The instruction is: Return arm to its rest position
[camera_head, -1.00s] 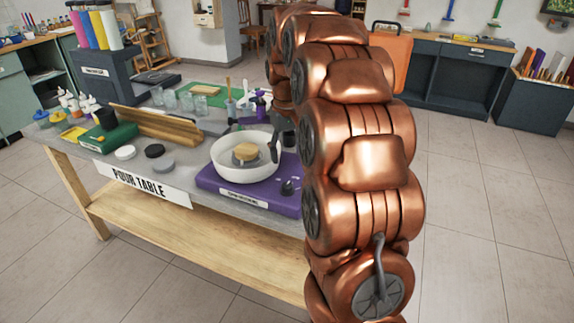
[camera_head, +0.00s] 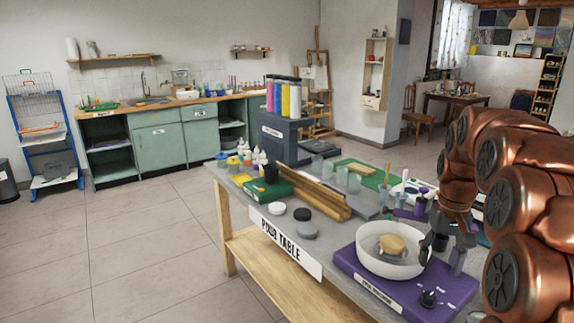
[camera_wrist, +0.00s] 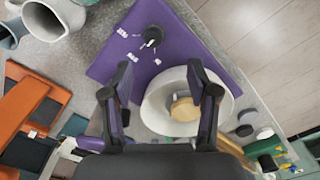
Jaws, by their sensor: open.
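My copper arm (camera_head: 535,190) fills the right edge of the head view, bent over the right end of the table. My gripper (camera_head: 450,250) hangs beside the right rim of a white bowl (camera_head: 365,262). In the wrist view my gripper (camera_wrist: 160,88) has its two dark fingers spread apart with nothing between them. The white bowl also shows there (camera_wrist: 155,108), beyond the fingers. A round tan piece (camera_head: 391,244) sits in the bowl on a grey support. The bowl stands on a purple machine base (camera_head: 450,300) with a dark knob.
The pour table (camera_head: 300,232) holds cups, wooden bars, dark and white discs and bottles. A dark cabinet with coloured bottles (camera_head: 284,132) stands behind it. A green counter (camera_head: 170,142) lines the far wall. Open tiled floor (camera_head: 130,240) lies at left.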

